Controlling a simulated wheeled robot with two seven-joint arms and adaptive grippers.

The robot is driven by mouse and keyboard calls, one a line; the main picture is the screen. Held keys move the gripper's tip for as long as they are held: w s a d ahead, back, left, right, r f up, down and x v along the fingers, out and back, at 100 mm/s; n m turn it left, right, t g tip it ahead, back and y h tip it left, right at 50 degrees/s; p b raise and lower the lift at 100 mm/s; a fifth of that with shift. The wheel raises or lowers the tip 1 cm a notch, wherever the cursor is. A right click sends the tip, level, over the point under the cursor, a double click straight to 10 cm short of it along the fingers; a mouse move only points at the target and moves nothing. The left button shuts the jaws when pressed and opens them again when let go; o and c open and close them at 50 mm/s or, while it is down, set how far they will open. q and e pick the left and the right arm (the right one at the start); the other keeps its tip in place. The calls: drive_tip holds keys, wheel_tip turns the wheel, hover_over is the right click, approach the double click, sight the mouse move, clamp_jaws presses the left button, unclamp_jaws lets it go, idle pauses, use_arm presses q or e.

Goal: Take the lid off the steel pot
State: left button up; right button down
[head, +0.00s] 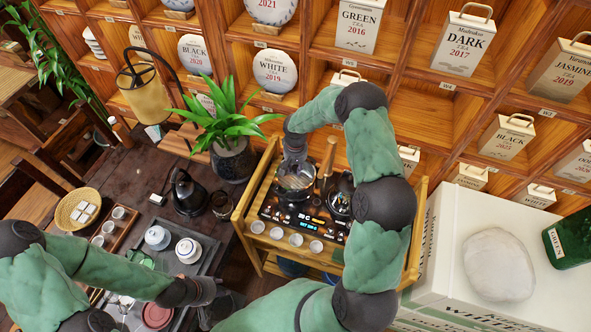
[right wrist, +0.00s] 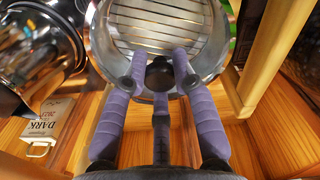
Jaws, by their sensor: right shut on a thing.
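The steel pot (head: 296,186) stands on the cooktop of the wooden cart in the head view, below my right gripper (head: 294,152). In the right wrist view, my right gripper (right wrist: 160,72) has its purple fingers closed around a dark knob. The knob is on a shiny round steel surface (right wrist: 112,55), apparently the lid, which shows bright stripes. I cannot tell whether the lid touches the pot's rim. My left gripper (head: 222,302) is low in the head view, beside the tea tray and away from the pot. Its fingers are too dark to read.
A shiny kettle (head: 340,197) stands close to the right of the pot. Several small white cups (head: 277,233) line the cart's front. A potted plant (head: 232,157) and a black kettle (head: 188,192) are on the dark table to the left. Shelves of tea boxes (head: 500,135) rise behind.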

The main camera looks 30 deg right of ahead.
sight(295, 167)
drive_tip(key=shift+r, duration=0.45)
wheel_tip(295, 167, up, 2)
drive_tip(key=shift+w+r+b, duration=0.1)
drive_tip(key=shift+b, duration=0.25)
drive_tip(key=a+r+b, duration=0.2)
drive_tip(key=a+r, duration=0.8)
drive_tip(key=a, duration=0.4)
drive_tip(key=shift+w, duration=0.25)
